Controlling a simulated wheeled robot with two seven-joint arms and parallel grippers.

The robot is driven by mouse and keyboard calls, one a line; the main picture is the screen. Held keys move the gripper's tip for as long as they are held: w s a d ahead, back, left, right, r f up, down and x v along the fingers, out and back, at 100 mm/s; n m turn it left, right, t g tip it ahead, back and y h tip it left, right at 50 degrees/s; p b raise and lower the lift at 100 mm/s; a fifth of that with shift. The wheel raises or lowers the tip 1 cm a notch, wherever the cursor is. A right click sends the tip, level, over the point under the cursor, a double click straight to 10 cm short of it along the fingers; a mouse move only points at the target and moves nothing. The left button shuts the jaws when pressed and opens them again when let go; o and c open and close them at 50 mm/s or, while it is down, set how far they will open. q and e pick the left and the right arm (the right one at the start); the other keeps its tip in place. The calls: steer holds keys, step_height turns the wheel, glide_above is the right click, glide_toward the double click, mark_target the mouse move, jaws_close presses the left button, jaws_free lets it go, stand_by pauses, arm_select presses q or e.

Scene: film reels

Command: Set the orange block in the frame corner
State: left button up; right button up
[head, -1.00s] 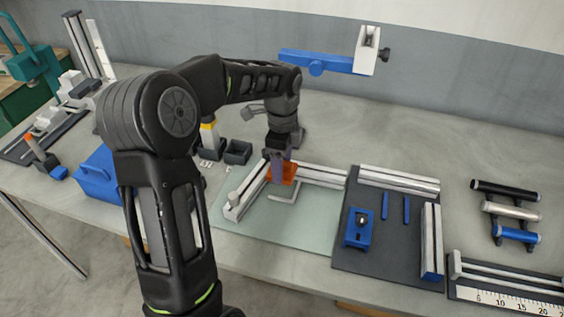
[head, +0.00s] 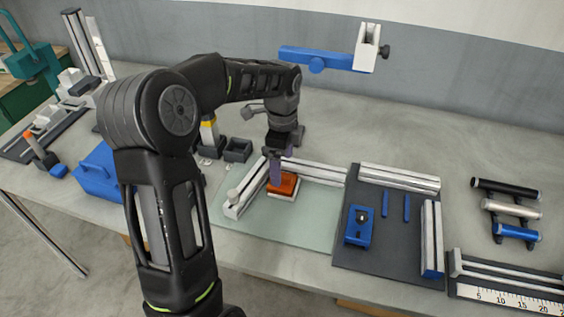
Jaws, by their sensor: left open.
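The orange block (head: 286,186) sits low on the pale green mat (head: 290,231), inside the corner made by two silver rails. The back rail (head: 318,173) runs to the right and the left rail (head: 243,194) runs towards the front. A thin white edge shows along the block's front and right sides. My left gripper (head: 275,178) points down at the block's left back part, jaws open. Its fingers overlap the block in the head view, and I cannot tell whether they touch it. My right gripper is out of view.
A dark board (head: 380,250) with silver rails and a blue clamp (head: 359,228) lies to the right. A blue box (head: 97,178) stands left of my arm. A blue arm with a white head (head: 325,60) overhangs the back. Small dark bins (head: 238,151) stand behind the mat.

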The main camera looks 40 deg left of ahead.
arm_select(q)
steer(key=shift+r+p, duration=0.3)
steer(key=shift+r, duration=0.65)
step_height(320, 180, up, 11)
steer(key=shift+p, duration=0.45)
